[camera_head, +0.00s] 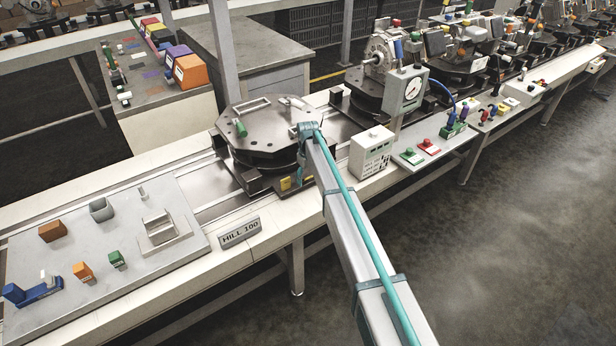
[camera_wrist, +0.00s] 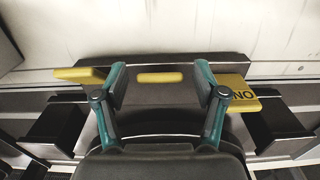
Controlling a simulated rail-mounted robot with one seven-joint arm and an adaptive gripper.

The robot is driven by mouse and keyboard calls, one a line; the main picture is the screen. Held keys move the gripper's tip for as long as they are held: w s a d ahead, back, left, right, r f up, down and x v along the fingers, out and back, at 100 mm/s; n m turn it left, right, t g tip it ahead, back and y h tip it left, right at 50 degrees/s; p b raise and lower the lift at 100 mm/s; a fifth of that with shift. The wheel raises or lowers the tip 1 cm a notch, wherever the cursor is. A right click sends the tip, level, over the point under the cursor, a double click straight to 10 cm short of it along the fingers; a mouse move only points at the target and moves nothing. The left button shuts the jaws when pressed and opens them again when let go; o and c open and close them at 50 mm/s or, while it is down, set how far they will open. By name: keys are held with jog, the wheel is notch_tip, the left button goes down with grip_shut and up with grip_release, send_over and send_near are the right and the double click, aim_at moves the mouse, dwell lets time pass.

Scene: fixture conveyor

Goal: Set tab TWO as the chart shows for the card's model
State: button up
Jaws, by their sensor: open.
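In the wrist view my gripper (camera_wrist: 160,85) is open, its two teal fingers apart with nothing between the tips except a yellow bar (camera_wrist: 160,78) behind them. A yellow tab (camera_wrist: 78,75) shows beside the left finger. Another yellow tab (camera_wrist: 240,92) with black letters sits by the right finger, which hides part of its wording; I cannot tell which tab is TWO. In the head view a yellow tab (camera_head: 286,183) shows at the front of the dark fixture (camera_head: 262,120), and my arm hides my gripper. The grey card (camera_head: 240,232) reads HILL 100.
A white box with a printed panel (camera_head: 371,155) stands right of the fixture; its print is too small to read. A grey plate (camera_head: 95,225) with several coloured parts lies left. The aisle floor (camera_head: 500,240) is clear.

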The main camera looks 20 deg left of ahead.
jog(key=c, duration=1.1)
jog(key=shift+c, duration=0.2)
jog(key=shift+f+b, duration=0.1)
jog(key=shift+b, duration=0.2)
